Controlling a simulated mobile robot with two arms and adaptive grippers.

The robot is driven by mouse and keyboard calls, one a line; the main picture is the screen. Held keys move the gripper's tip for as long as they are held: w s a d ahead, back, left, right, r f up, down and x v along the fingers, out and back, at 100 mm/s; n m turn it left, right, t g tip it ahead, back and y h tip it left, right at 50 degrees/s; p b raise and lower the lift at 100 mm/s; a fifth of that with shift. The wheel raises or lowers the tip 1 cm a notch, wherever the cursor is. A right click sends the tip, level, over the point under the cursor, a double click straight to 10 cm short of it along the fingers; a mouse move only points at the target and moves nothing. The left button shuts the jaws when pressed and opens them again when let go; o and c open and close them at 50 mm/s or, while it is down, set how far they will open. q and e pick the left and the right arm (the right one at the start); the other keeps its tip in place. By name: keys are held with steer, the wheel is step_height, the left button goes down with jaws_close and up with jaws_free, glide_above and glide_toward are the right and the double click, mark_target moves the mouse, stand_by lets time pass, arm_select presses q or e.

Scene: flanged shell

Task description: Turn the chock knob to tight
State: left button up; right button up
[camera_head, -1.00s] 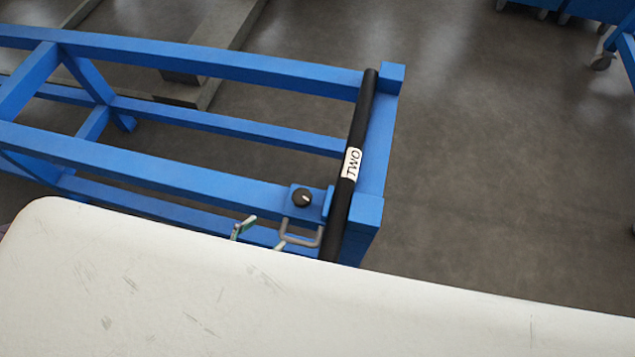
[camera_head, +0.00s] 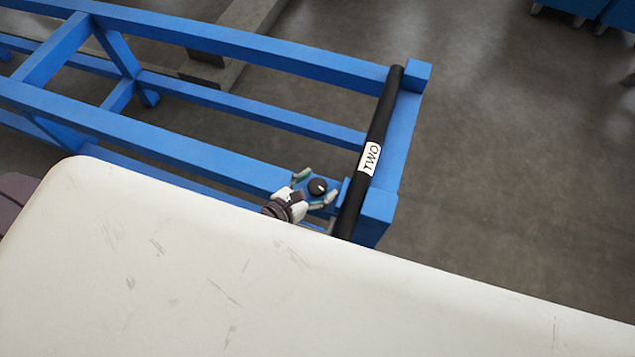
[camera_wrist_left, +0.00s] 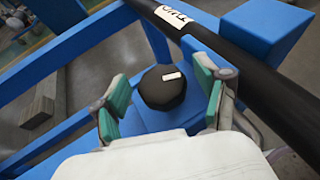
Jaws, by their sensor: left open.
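The chock knob (camera_head: 318,187) is a round black knob with a white mark, mounted on a small blue plate on the blue frame. It also shows in the left wrist view (camera_wrist_left: 163,90), its white mark towards the upper right of its face. My left gripper (camera_head: 316,188) is open, with one finger on either side of the knob. In the left wrist view the green-padded fingers (camera_wrist_left: 163,100) stand left and right of it, with a visible gap on the left; whether the right one touches is unclear. My right gripper is not in view.
A black bar (camera_head: 381,121) labelled TWO runs across the end of the blue frame (camera_head: 240,50), close right of the knob. A large white surface (camera_head: 250,280), perhaps part of my own body, fills the foreground. Grey floor (camera_head: 510,170) lies clear at the right.

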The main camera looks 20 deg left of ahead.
arm_select(q)
steer(key=shift+w+f, duration=0.1)
steer(key=shift+w, duration=0.05)
steer(key=shift+c, duration=0.2)
steer(key=c, duration=1.1)
steer(key=shift+c, duration=0.2)
